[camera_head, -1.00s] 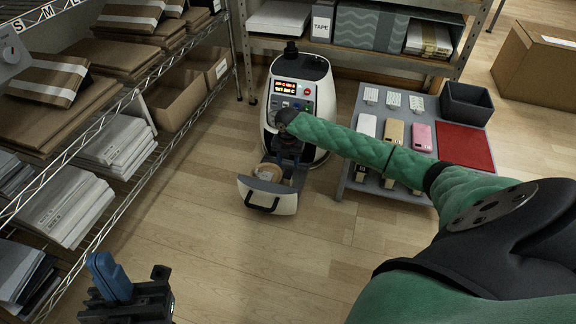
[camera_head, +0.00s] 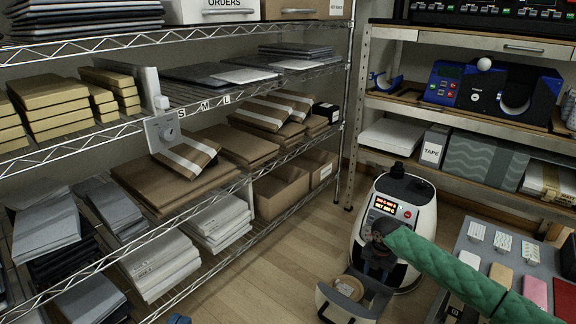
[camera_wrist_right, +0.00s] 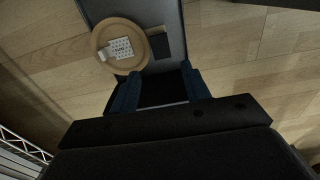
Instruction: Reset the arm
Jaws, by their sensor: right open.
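My right arm, in a green padded sleeve, reaches in from the right in the head view. My right gripper (camera_head: 376,262) is just in front of the white and black press machine (camera_head: 410,215), above its pulled-out drawer (camera_head: 345,308). In the right wrist view its blue fingers (camera_wrist_right: 160,90) are apart with nothing between them. A round tan disc (camera_head: 348,288) with a printed white label lies in the drawer; in the wrist view the disc (camera_wrist_right: 121,46) is just beyond the fingers. Only a blue tip of my left gripper (camera_head: 180,319) shows at the bottom edge, so its opening is hidden.
A wire rack (camera_head: 250,150) of envelopes and boxes fills the left. A shelf unit (camera_head: 480,110) stands behind the machine. A grey table (camera_head: 470,235) with phone-like items is at the right, near my right arm. Bare wooden floor (camera_head: 260,285) lies between rack and machine.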

